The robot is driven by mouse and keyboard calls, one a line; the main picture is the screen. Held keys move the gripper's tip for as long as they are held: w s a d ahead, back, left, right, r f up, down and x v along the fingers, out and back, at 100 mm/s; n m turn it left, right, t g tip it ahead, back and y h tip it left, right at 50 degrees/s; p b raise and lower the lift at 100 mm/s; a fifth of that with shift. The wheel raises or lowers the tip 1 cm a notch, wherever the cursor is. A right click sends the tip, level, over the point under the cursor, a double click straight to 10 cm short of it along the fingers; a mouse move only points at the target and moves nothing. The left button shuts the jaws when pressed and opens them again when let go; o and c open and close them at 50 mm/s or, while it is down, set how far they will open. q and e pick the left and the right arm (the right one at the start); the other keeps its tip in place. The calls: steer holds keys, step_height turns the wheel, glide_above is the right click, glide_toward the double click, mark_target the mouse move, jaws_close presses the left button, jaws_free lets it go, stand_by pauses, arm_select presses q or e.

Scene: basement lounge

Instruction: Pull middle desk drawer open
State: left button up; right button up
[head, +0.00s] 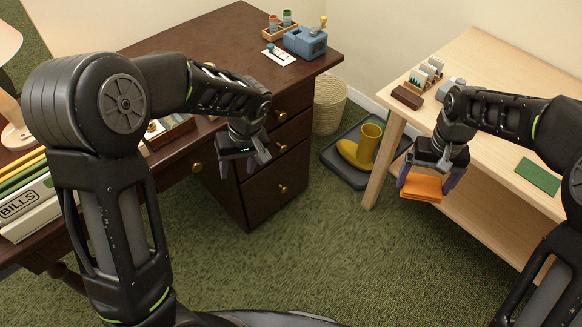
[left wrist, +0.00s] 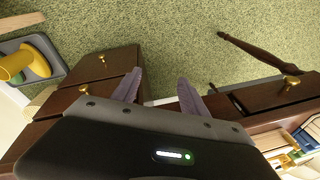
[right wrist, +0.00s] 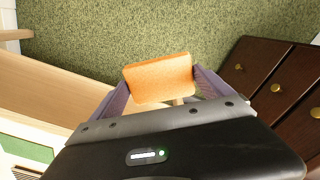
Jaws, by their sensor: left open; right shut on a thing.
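The dark wooden desk (head: 170,45) has a stack of three drawers on its right side, all looking shut. The middle drawer (head: 293,140) has a brass knob (head: 281,149); this knob also shows in the right wrist view (right wrist: 276,88). My left gripper (head: 243,168) is open and empty, pointing down just left of the drawer fronts in the head view. It is apart from the knob. In the left wrist view, its fingers (left wrist: 158,88) are spread, with drawer knobs to the left. My right gripper (head: 428,183) is shut on an orange block (head: 422,188), near the light table.
The light wooden table (head: 490,60) stands at right, with a green mat (head: 538,176) on it. A grey tray (head: 335,160) with yellow boots (head: 362,148) and a wastebasket (head: 329,104) stand between desk and table. Green carpet before the drawers is clear.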

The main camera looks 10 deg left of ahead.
mark_target(198, 164)
steer(key=shift+w+f+b, duration=0.15)
steer(key=shift+f+b, duration=0.25)
steer(key=shift+b, duration=0.75)
arm_select(q)
steer(key=a+r+n+y, duration=0.2)
steer(key=a+r+n, duration=0.1)
steer(key=a+r, duration=0.3)
steer(key=shift+w+a+r+n+y, duration=0.3)
steer(key=shift+w+r, duration=0.15)
steer(key=shift+r, duration=0.4)
steer(key=b+x, duration=0.1)
steer(key=x, duration=1.1)
steer(key=shift+f+b, duration=0.1)
steer(key=shift+b, duration=0.2)
arm_select(e)
steer(key=shift+f, duration=0.85)
arm_select(q)
steer(key=shift+c, duration=0.4)
jaws_close()
